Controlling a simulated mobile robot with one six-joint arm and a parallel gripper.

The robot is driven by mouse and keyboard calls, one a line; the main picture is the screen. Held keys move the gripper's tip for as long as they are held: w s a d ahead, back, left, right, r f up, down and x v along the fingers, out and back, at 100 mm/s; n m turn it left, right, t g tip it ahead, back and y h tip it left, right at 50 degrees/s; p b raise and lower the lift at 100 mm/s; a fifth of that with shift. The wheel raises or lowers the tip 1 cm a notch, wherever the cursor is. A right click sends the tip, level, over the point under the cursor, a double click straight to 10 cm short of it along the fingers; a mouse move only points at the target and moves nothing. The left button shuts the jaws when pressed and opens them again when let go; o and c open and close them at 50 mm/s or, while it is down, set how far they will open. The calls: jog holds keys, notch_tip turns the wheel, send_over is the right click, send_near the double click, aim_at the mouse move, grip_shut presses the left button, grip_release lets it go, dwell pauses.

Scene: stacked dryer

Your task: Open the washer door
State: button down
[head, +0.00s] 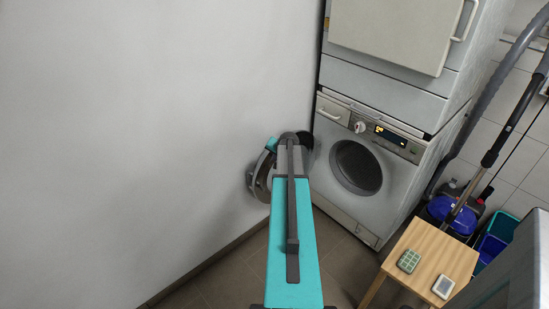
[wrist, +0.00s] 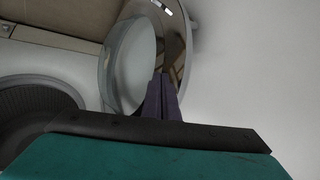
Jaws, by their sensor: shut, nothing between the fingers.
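The washer (head: 345,200) is the lower machine of a stack against the far wall, with its control panel above a round opening. The dark drum opening (head: 357,167) is uncovered; it also shows at the left of the wrist view (wrist: 38,105). The round washer door (head: 261,178) stands swung out to the left, near the wall, partly hidden by my arm. In the wrist view its ring and glass (wrist: 130,62) stand beside the opening. My gripper (wrist: 163,82) is shut and empty, its fingertips overlapping the door's lower edge in that view; I cannot tell whether they touch. The head view hides the fingers.
The upper machine's pale panel (head: 395,32) sits above the washer. A small wooden table (head: 430,255) with two small devices stands at the lower right. A bare wall (head: 130,130) fills the left.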

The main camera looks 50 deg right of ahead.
jog(key=a+f+b+v, duration=0.1)
jog(key=v, duration=1)
jog(key=shift+s+a+b, duration=0.25)
jog(key=shift+s+b, duration=0.1)
jog(key=shift+s, duration=0.05)
jog(key=shift+r, duration=0.15)
